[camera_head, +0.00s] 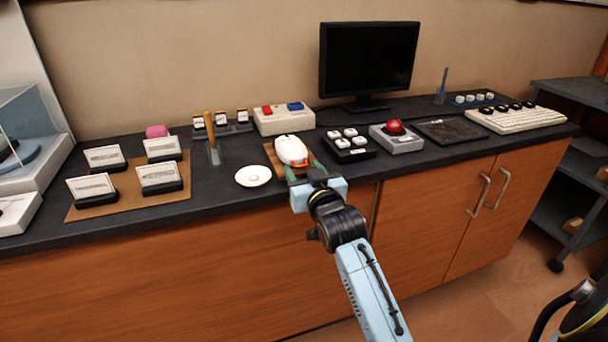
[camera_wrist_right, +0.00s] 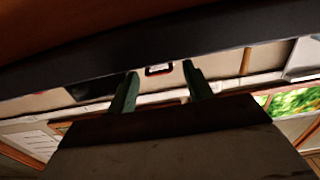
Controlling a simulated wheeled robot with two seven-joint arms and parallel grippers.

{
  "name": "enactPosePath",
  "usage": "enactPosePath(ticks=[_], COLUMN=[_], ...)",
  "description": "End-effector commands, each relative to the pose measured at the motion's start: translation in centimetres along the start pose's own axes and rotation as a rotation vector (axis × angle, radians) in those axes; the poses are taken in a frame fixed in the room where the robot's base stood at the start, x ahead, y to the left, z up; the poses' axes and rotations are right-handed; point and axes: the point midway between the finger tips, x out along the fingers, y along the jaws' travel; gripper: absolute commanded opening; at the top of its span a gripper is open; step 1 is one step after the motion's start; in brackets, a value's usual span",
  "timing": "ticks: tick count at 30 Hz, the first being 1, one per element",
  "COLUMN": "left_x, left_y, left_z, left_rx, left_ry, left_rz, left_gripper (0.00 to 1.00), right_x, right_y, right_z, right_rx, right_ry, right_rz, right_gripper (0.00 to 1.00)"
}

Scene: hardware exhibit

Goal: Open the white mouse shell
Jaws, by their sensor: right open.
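The white mouse (camera_head: 291,149) lies on a small brown board (camera_head: 270,151) near the counter's front edge. An orange-red part (camera_head: 301,164) shows at its near end. My right gripper (camera_head: 302,168) is open at the near side of the mouse, its green fingers pointing toward it. I cannot tell whether they touch it. In the right wrist view the two green fingers (camera_wrist_right: 160,70) stand apart, with a small red-edged dark shape between them that I cannot identify. My left gripper is not in view.
A white round dish (camera_head: 253,176) lies left of the mouse. A wooden-handled tool (camera_head: 211,134) stands upright at the left. A monitor (camera_head: 367,60) is behind.

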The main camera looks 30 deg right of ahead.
Motion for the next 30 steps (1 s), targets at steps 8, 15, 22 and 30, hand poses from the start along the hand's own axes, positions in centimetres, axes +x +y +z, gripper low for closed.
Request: enactPosePath(ticks=[8,15,22,30], left_x=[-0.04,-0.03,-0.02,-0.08], left_y=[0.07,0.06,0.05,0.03], left_z=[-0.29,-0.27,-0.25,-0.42], left_rx=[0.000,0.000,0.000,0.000], left_ry=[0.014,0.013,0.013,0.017], left_rz=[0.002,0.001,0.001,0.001], left_gripper=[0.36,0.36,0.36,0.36], right_x=[0.23,0.21,0.19,0.20], right_y=[0.00,-0.02,-0.12,-0.23], right_z=[-0.03,-0.02,0.00,-0.14], right_rx=[0.000,-0.001,0.000,0.002], right_ry=[0.000,0.000,-0.001,-0.006], right_rz=[0.000,-0.001,-0.002,-0.005], right_gripper=[0.51,0.23,0.00,0.00])
